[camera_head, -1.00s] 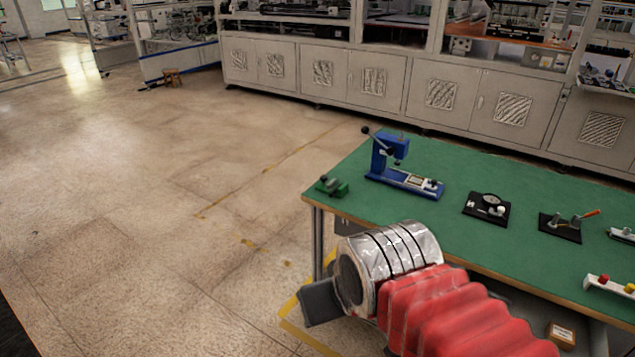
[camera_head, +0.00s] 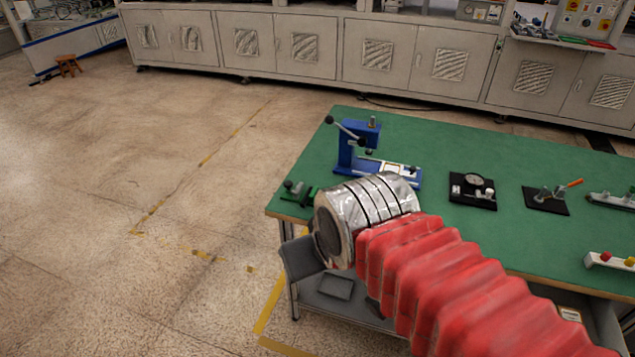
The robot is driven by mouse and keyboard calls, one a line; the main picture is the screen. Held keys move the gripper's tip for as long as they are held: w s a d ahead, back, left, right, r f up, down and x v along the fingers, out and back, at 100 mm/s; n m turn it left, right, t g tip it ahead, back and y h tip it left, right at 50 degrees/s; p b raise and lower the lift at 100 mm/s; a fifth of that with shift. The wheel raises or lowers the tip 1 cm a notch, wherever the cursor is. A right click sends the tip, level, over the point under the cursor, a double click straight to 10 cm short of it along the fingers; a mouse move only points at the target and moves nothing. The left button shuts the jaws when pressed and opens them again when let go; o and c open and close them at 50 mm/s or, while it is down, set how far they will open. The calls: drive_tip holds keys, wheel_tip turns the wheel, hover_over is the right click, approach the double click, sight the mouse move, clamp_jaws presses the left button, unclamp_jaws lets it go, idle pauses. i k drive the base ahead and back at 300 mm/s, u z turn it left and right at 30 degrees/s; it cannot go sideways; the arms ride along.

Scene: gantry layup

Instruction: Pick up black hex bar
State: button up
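I cannot make out a black hex bar in this view. My gripper (camera_head: 303,256) shows only as a dark grey part beyond the silver wrapped end of my red-sleeved arm, in front of the table's left corner. Its fingertips are not clear, so I cannot tell whether it is open or shut. The green-topped table (camera_head: 450,235) holds a small green vise (camera_head: 298,192) with dark parts, near the left edge. My wrist covers part of the tabletop just right of it.
A blue lever press (camera_head: 358,150), a black gauge plate (camera_head: 473,190), an orange-handled clamp (camera_head: 551,195) and a white button box (camera_head: 608,261) stand on the table. A lower shelf (camera_head: 345,300) shows beneath. Grey cabinets (camera_head: 400,60) line the back.

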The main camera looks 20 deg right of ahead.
sight(304, 201)
drive_tip(key=z, duration=0.15)
drive_tip(key=i, duration=0.4)
drive_tip(key=u, duration=0.05)
drive_tip(key=k, duration=0.85)
drive_tip(key=u, duration=0.5)
drive_tip(key=k, duration=0.55)
drive_tip(key=u, duration=0.5)
drive_tip(key=i, duration=1.75)
drive_tip(key=z, duration=0.85)
drive_tip(key=i, duration=0.5)
drive_tip(key=z, duration=0.35)
